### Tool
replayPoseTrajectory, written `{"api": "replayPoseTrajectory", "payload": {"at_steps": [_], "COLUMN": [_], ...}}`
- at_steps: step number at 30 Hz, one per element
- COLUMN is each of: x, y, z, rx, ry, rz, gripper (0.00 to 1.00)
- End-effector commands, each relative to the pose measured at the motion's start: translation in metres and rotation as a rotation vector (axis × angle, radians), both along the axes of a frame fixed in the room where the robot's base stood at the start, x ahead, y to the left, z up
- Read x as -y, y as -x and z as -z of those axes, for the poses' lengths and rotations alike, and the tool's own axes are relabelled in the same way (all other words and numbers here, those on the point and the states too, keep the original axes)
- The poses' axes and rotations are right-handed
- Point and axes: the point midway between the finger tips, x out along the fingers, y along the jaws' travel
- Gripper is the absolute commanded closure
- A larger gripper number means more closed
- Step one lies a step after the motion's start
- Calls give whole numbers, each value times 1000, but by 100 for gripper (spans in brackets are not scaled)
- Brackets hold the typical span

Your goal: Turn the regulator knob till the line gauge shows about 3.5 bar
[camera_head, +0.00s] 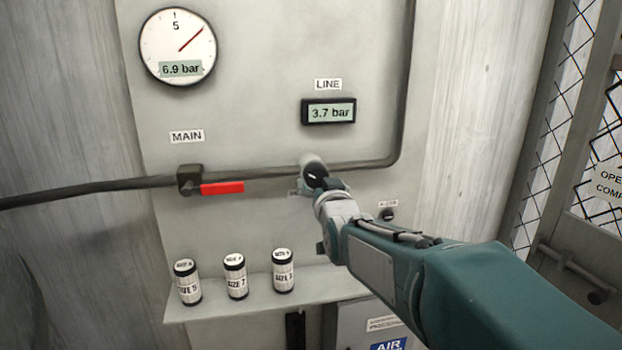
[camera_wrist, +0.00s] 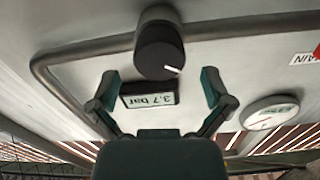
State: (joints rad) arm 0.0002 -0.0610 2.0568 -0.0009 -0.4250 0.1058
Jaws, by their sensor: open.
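The regulator knob (camera_head: 315,173) is a dark round cap with a white mark, set in the pipe below the LINE label. It also shows large at the top of the wrist view (camera_wrist: 162,52). The digital line gauge (camera_head: 328,112) reads 3.7 bar; it appears upside down in the wrist view (camera_wrist: 150,95). My gripper (camera_wrist: 160,85) is open, its two fingers spread apart with nothing between them touching the knob in the wrist view. In the head view my gripper (camera_head: 328,190) is just in front of and below the knob, partly covering it.
A round dial (camera_head: 177,46) reads 6.9 bar at upper left. The red MAIN valve handle (camera_head: 222,188) lies along the pipe left of the knob. Several striped cans, among them a left one (camera_head: 187,282), stand on a shelf (camera_head: 215,304) below. A small black knob (camera_head: 388,214) is right of my wrist.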

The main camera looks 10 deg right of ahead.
Motion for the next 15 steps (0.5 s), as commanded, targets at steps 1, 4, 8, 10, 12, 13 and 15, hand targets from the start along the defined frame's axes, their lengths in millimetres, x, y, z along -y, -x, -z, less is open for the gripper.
{"api": "replayPoseTrajectory", "payload": {"at_steps": [1, 4, 8, 10, 12, 13, 15], "x": [0, 0, 0, 0, 0, 0, 0], "y": [-8, -20, -29, -31, -31, -31, -31], "z": [1, 0, 0, 0, 0, 0, 0], "rx": [-1, -1, 0, 0, 0, 0, 0], "ry": [0, 0, 1, 1, 1, 1, 1], "rz": [0, 0, 0, 0, 0, 0, 0], "gripper": [0, 0, 0, 0, 0, 0, 0]}}
